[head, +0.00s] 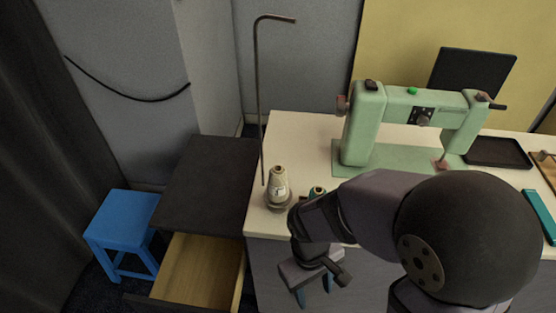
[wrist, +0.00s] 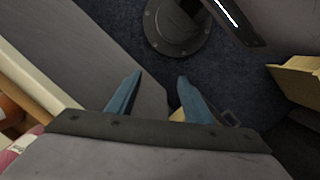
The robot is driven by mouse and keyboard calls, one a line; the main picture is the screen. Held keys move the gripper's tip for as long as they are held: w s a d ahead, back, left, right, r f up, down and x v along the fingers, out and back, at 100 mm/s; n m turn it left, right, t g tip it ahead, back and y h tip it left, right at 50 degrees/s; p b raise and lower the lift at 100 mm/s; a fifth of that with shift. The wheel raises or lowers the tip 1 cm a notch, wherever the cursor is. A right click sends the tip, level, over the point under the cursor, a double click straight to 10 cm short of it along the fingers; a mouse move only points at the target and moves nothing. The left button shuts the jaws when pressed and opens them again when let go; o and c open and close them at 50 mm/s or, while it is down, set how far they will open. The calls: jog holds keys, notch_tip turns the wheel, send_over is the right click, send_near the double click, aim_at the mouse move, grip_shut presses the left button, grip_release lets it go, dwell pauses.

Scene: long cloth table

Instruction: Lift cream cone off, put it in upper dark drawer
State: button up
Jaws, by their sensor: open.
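The cream cone (head: 279,182) stands upright at the table's left edge in the head view, on a small round base (head: 277,203). The dark drawer unit (head: 212,170) stands left of the table. Its upper drawer (head: 198,270) is pulled out, showing a bare pale wooden inside. My gripper (head: 315,293) hangs in front of the table's front edge, below and right of the cone. In the wrist view its blue fingers (wrist: 155,95) are apart with nothing between them, above the dark floor. The cone is not clearly seen in the wrist view.
A green sewing machine (head: 410,125) stands on the cream table (head: 300,130). A thin bent rod (head: 259,90) rises behind the cone. A blue stool (head: 122,225) is left of the drawers.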

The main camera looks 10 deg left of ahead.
jog(key=w+a+r+n+t+p, duration=0.1)
jog(key=w+r+n+p, duration=0.1)
jog(key=r+p, duration=0.3)
jog(key=w+a+r+n+p, duration=0.1)
jog(key=a+r+n+p, duration=0.1)
jog(key=r+p, duration=0.35)
jog(key=n+t+p, duration=0.2)
jog(key=n+t, duration=0.4)
jog(key=n, duration=1.1)
send_near(278, 172)
jog(key=f, duration=0.1)
jog(key=d+f, duration=0.1)
jog(key=f, duration=0.1)
jog(key=w+f, duration=0.1)
jog(key=shift+w+d+f, duration=0.1)
jog(key=shift+d+f, duration=0.05)
jog(key=shift+d, duration=0.1)
jog(key=n, duration=0.3)
jog(key=shift+w+a+r+n+t, duration=0.25)
jog(key=shift+w+a+n+t, duration=0.05)
jog(key=shift+t, duration=0.1)
jog(key=shift+n+y, duration=0.3)
jog(key=shift+n, duration=0.7)
jog(key=shift+f, duration=0.15)
jog(key=shift+p+x, duration=0.35)
jog(key=shift+x, duration=3.25)
jog(key=shift+w+a, duration=0.15)
